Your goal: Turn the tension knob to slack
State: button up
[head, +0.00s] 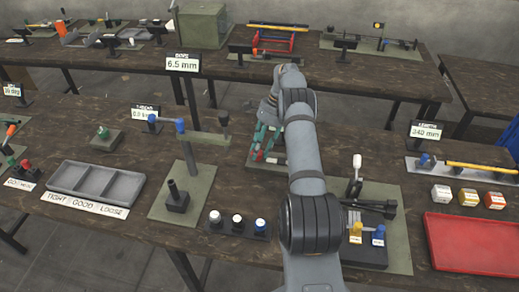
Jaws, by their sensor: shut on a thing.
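My gripper (263,148), with teal and red on its fingers, is low over a dark plate (277,163) near the middle of the front bench. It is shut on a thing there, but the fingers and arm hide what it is. I cannot make out a tension knob or its marks under the gripper. A green knob (102,132) on a small green-grey base stands apart at the left. My arm covers the bench to the right of the gripper.
A green stand with a blue-ended arm (190,125) rises left of my gripper. A lever fixture (356,175) and a red tray (470,243) are on the right. A grey compartment tray (70,190) lies left. Several labelled signs stand on the benches.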

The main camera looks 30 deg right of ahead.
jog(key=shift+w+a+r, duration=0.2)
jog(key=shift+a, duration=0.2)
jog(key=o, duration=1)
jog(key=shift+o, duration=0.5)
jog(key=shift+s, duration=0.1)
jog(key=shift+d, duration=0.15)
notch_tip(320, 180, up, 10)
jog(key=shift+f, duration=0.1)
notch_tip(320, 180, down, 10)
jog(key=shift+s+r, duration=0.1)
jog(key=shift+r, duration=0.05)
jog(key=shift+d+f, duration=0.1)
jog(key=shift+f, duration=0.15)
